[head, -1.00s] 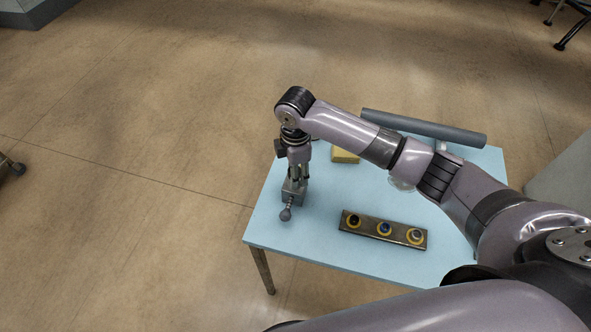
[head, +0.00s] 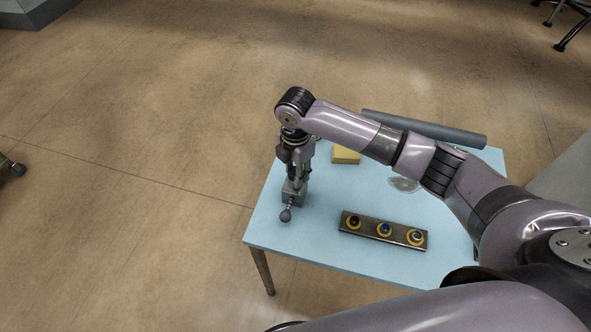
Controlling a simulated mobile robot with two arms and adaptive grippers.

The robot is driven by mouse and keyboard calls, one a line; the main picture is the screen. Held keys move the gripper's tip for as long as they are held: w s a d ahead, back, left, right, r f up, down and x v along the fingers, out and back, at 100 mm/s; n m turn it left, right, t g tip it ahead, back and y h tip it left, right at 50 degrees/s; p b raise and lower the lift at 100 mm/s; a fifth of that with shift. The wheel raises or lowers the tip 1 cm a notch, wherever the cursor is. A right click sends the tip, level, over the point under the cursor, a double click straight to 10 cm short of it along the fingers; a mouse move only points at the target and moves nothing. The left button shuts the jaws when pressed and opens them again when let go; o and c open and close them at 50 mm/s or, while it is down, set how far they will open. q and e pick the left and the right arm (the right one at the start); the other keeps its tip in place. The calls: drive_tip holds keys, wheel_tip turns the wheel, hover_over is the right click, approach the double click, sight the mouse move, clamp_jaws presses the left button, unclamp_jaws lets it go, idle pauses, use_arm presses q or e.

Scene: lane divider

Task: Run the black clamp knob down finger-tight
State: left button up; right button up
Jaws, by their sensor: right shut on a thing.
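My right gripper (head: 294,176) points down at the left side of the blue table, its fingers closed at the top of a small grey clamp block (head: 293,197). The black clamp knob is hidden between the fingers, so its height on the clamp cannot be seen. A short rod with a round grey ball end (head: 286,215) sticks out from the front of the block. My left gripper is not in view.
A dark metal bar (head: 368,234) with black, blue and pale round pieces in yellow rings lies on the blue table (head: 320,258). A yellow block (head: 345,155), a clear dish (head: 403,184) and a long grey tube (head: 440,129) lie farther back. The front left of the table is bare.

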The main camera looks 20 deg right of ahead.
drive_tip(key=m, duration=0.3)
drive_tip(key=shift+s, duration=0.1)
drive_tip(key=o, duration=0.9)
drive_tip(key=shift+m, duration=0.3)
drive_tip(key=shift+o, duration=0.2)
wheel_tip(320, 180, up, 12)
